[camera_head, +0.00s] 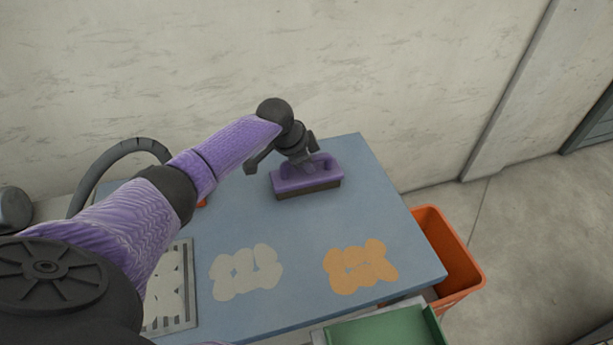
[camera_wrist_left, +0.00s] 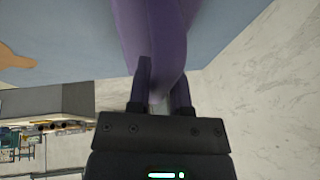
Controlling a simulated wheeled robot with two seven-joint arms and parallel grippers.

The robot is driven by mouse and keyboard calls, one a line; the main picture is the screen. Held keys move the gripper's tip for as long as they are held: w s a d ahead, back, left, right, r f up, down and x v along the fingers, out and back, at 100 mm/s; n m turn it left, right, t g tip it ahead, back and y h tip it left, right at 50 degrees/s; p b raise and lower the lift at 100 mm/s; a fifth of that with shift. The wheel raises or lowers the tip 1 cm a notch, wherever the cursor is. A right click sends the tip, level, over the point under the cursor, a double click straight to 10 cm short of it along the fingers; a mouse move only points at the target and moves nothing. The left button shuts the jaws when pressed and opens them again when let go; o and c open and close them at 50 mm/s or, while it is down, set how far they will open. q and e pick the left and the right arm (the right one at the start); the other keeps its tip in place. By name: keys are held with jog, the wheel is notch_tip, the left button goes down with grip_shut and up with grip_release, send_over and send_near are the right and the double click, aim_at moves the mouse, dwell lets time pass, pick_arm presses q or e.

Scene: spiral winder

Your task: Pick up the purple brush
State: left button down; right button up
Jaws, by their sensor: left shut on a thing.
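The purple brush (camera_head: 306,180) is at the back of the blue table, with its dark bristle side facing down. My left gripper (camera_head: 308,158) is over it and shut on its handle. In the left wrist view the purple handle (camera_wrist_left: 150,35) runs between the two fingers of my left gripper (camera_wrist_left: 162,85). I cannot tell for sure whether the bristles touch the table. My right gripper is not in view.
The blue table (camera_head: 310,232) carries a pale patch (camera_head: 245,270) and an orange patch (camera_head: 360,267) near its front. A slotted tray (camera_head: 188,290) is at the left. An orange bin (camera_head: 455,262) stands right of the table, and a green tray (camera_head: 385,330) is at the front. A wall is behind.

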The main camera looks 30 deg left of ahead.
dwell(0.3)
pick_arm(q)
jog(key=shift+r, duration=0.4)
notch_tip(320, 180, up, 10)
jog(key=p, duration=0.3)
jog(key=c, duration=1.2)
grip_release()
jog(key=shift+f, duration=0.1)
grip_shut()
